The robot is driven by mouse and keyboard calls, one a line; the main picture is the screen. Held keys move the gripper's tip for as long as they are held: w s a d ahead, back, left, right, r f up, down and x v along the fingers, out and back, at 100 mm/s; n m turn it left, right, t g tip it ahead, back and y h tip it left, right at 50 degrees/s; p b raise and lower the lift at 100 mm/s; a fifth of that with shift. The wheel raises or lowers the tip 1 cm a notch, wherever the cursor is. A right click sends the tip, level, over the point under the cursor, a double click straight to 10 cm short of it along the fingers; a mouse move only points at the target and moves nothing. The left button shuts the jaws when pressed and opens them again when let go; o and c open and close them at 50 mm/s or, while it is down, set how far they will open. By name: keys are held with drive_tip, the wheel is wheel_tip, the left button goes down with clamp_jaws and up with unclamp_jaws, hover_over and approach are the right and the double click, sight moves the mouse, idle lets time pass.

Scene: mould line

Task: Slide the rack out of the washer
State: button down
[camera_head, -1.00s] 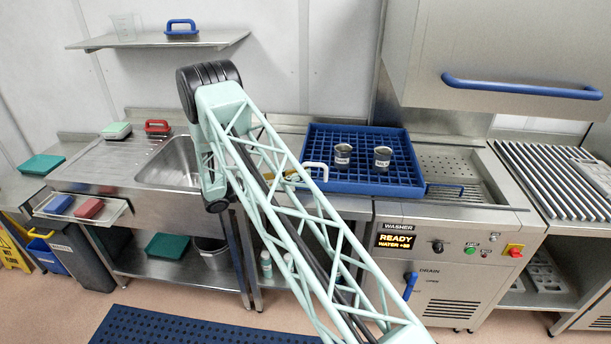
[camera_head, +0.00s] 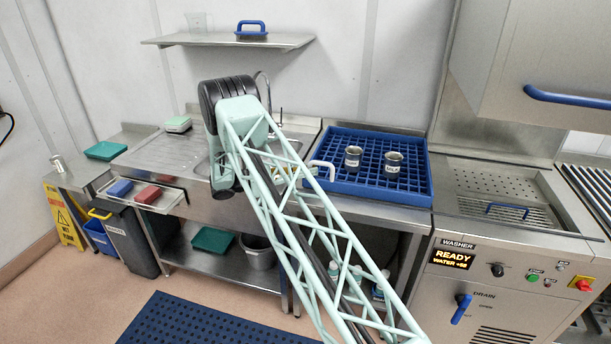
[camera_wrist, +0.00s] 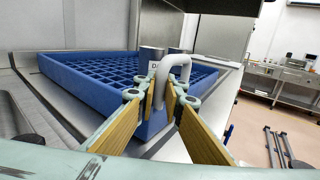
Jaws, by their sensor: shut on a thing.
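The blue grid rack (camera_head: 330,140) sits on the steel counter (camera_head: 395,213) to the left of the washer (camera_head: 520,245), its right edge near the seam between them. Two dark metal cups (camera_head: 354,157) (camera_head: 393,163) stand upright in it. The rack's white handle (camera_head: 322,168) is on its near left side. In the wrist view my gripper (camera_wrist: 166,92) is shut on the white handle (camera_wrist: 176,66), with the rack (camera_wrist: 85,90) behind it. In the head view my arm largely hides the gripper.
The washer's hood with a blue bar (camera_head: 565,98) is raised, and its perforated well (camera_head: 495,190) is uncovered. A sink and drainboard (camera_head: 160,155) lie left of the rack. A shelf (camera_head: 230,42) hangs above. A blue mat (camera_head: 200,320) lies on the floor.

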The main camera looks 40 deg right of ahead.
drive_tip(key=shift+w+a, duration=0.25)
drive_tip(key=shift+w, duration=0.05)
drive_tip(key=c, duration=2.7)
unclamp_jaws()
drive_tip(key=shift+a, duration=0.1)
drive_tip(key=shift+v, duration=5.85)
drive_tip(key=shift+r, duration=0.15)
